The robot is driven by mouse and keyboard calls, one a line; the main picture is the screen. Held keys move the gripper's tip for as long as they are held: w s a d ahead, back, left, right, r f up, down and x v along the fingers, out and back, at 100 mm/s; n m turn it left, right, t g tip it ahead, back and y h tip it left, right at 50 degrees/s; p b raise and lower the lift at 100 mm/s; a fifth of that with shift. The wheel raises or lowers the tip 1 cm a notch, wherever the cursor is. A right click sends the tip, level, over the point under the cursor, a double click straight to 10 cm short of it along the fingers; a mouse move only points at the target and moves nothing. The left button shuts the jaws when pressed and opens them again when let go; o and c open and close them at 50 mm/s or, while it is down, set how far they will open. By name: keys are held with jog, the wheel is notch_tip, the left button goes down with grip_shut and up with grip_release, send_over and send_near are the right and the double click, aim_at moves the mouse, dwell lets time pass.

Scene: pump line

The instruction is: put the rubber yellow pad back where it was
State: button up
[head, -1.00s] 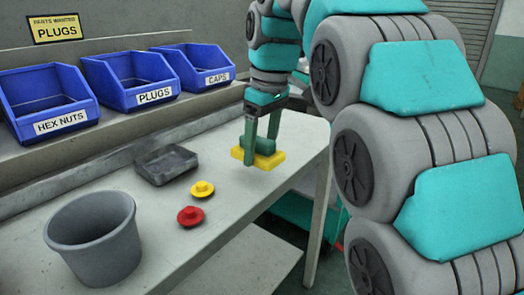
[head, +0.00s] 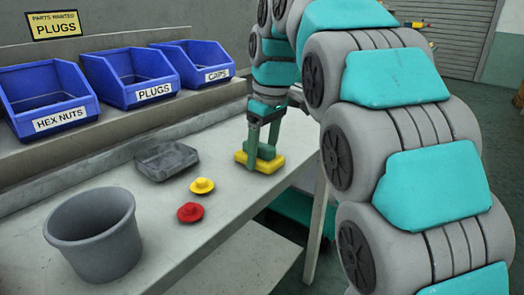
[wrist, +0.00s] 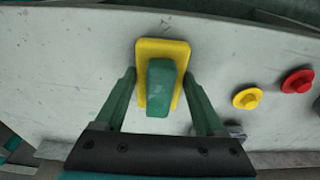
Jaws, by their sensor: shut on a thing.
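The yellow pad (head: 274,164) is at the right part of the bench, flat and level, at or very near the bench top; I cannot tell if it touches. A green block (head: 266,151) sits on top of it. In the wrist view the yellow pad (wrist: 163,48) lies between my two green fingers, with the green block (wrist: 160,88) on it toward the wrist. My gripper (head: 263,160) points down; in the wrist view my gripper (wrist: 160,76) has a fingertip at each side of the pad and is shut on it.
A yellow plug (head: 202,186) and a red plug (head: 190,212) lie left of the pad. The bench top (head: 225,205) is clear in front of the pad.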

jog(key=shift+f, duration=0.2)
jog(key=o, duration=1.3)
jog(key=shift+r, duration=0.1)
